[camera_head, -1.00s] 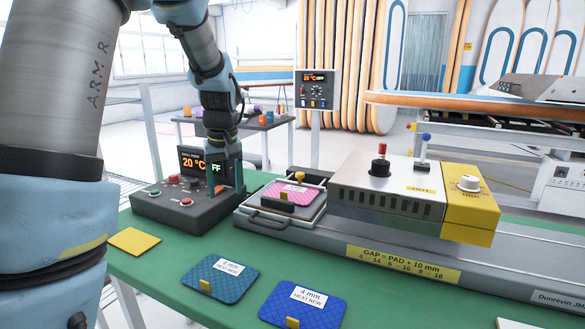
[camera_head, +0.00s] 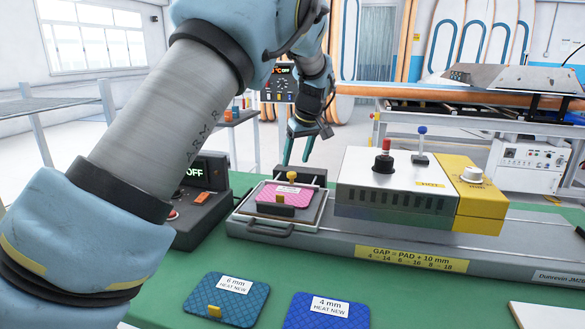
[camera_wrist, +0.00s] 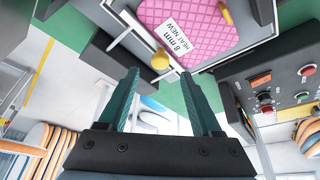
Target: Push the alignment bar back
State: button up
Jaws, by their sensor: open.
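The pink 8 mm pad (camera_head: 285,195) lies in a grey tray (camera_head: 240,222) with a front handle. A yellow knob (camera_head: 292,176) stands at the pad's far edge, seemingly on the thin alignment bar there; the bar itself is hard to make out. In the wrist view the knob (camera_wrist: 160,60) shows at the pad (camera_wrist: 190,30) edge, just ahead of and between my fingertips. My gripper (camera_head: 298,157) is open and empty, fingers pointing down, above and behind the tray's far side. Its two teal fingers also show in the wrist view (camera_wrist: 160,76), apart from the knob.
A heater box (camera_head: 385,185) with a yellow end stands right of the tray. A control box (camera_head: 200,205) stands left, partly behind my arm. A 6 mm pad (camera_head: 225,298) and a 4 mm pad (camera_head: 315,312) lie on the green table in front. A dark block (camera_head: 300,172) stands behind the tray.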

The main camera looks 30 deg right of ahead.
aim_at(292, 173)
jog(key=shift+p+x, duration=0.45)
jog(key=shift+x, duration=2.15)
grip_shut()
